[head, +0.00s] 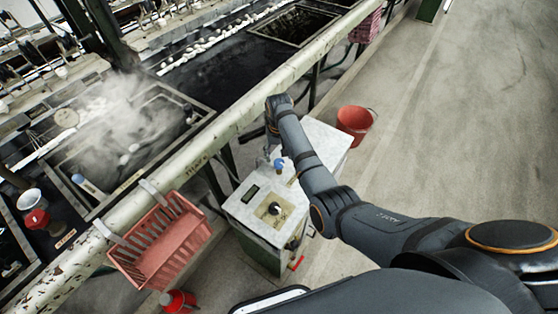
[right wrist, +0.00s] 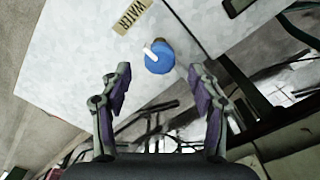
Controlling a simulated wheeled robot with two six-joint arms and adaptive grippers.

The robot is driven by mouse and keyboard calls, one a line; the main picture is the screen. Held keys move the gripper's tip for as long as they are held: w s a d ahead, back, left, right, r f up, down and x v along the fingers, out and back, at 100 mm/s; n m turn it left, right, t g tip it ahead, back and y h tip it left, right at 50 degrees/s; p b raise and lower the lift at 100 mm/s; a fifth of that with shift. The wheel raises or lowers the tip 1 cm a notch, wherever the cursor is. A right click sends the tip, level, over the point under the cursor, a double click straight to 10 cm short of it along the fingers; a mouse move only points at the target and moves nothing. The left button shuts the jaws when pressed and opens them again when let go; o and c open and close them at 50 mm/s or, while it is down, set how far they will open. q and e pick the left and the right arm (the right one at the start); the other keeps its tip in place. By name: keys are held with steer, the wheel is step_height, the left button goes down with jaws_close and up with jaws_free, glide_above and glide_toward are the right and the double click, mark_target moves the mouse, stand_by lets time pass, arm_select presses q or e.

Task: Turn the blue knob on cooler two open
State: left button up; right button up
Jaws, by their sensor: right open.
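The blue knob (head: 279,164) stands on the white top of the cooler (head: 243,212), near the side facing the basins. In the right wrist view the blue knob (right wrist: 158,62) is round with a white pointer stripe toward its upper left, beside a tan label reading WATER (right wrist: 130,17). My right gripper (right wrist: 158,78) is open and empty, its two fingers spread to either side of the knob's line, with the knob just beyond the tips. In the head view the right gripper (head: 271,151) is partly hidden by its own wrist, close to the knob. My left gripper is not in view.
The cooler top also carries a black dial (head: 275,208) on a yellowish plate and a small dark display (head: 251,193). A long pale rail (head: 215,128) runs beside it. A pink basket (head: 165,243) hangs at left. A red bucket (head: 355,121) stands behind. Floor at right is clear.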

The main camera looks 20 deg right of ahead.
mark_target(279, 162)
steer(key=shift+f, duration=1.8)
steer(key=c, duration=1.2)
steer(key=shift+r, duration=0.1)
